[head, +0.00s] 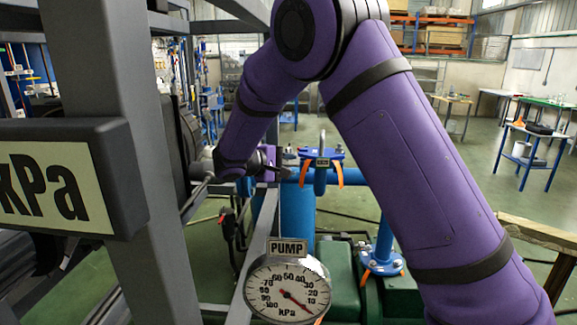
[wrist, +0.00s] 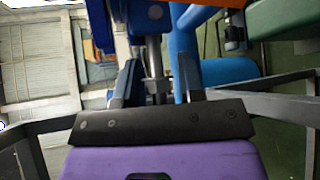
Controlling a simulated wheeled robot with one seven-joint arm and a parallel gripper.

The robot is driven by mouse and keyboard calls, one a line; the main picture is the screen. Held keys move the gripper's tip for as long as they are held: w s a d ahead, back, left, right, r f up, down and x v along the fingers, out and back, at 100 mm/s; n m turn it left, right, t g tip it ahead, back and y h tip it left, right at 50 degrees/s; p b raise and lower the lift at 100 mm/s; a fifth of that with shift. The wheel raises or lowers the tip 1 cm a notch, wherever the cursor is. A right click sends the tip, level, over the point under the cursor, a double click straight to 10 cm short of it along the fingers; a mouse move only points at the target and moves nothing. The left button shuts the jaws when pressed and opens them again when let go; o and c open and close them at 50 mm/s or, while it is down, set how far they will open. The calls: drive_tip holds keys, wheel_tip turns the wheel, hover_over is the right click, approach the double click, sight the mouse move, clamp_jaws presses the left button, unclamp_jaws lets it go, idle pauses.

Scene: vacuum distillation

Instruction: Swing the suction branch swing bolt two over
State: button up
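In the head view the blue suction branch (head: 322,178) has a flanged joint with a grey curved handle and orange tags. My gripper (head: 283,163) is at the left side of this joint, small and partly merged with the fittings behind it. In the wrist view my gripper (wrist: 156,78) has its two fingers apart. A grey metal bolt (wrist: 154,62) stands between the fingers, with a gap visible on each side. I take it for a swing bolt, but cannot tell which number it is. Its far end is hidden among dark blue parts.
A pump gauge (head: 288,290) stands low in front. A grey frame post (head: 120,150) and a kPa display (head: 65,180) fill the left. A second blue flange (head: 382,264) sits at lower right of the joint. Blue pipe (wrist: 185,55) runs close beside the right finger.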

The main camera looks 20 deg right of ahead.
drive_tip(key=shift+d, duration=0.1)
clamp_jaws()
drive_tip(key=shift+r, duration=0.1)
drive_tip(key=shift+d+r+m+y, duration=0.1)
drive_tip(key=shift+r+m+y, duration=0.3)
drive_tip(key=shift+y, duration=0.4)
drive_tip(key=shift+r+m+y, duration=0.25)
drive_tip(key=shift+m+y, duration=0.15)
drive_tip(key=shift+y, duration=0.4)
drive_tip(key=shift+d+r+m+y, duration=0.1)
drive_tip(key=shift+r+m+y, duration=0.3)
drive_tip(key=shift+y, duration=0.4)
unclamp_jaws()
